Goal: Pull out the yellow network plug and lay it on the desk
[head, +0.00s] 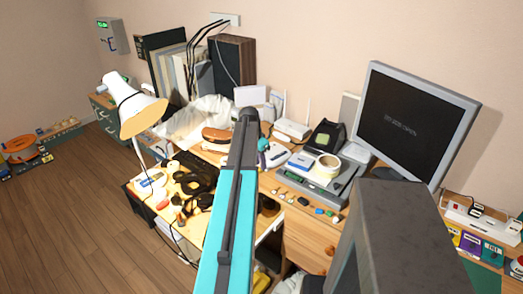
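I cannot make out a yellow network plug; it may be hidden behind my arm or too small to tell. The wooden desk (306,240) runs along the wall, with a bare strip at its front. White network boxes (292,129) with upright aerials stand at the back of the desk, right of my arm. My teal and black arm rises through the middle of the view and covers part of the desk. A small teal and grey part shows just right of it, perhaps my wrist; the gripper's fingers cannot be made out.
A monitor (412,122) stands at the right. A large dark grey box (400,240) fills the lower right foreground. A white lamp (133,104), black headphones (198,180) and clutter crowd the left. A power strip (480,218) lies far right. Black cables hang from a wall plate (225,19).

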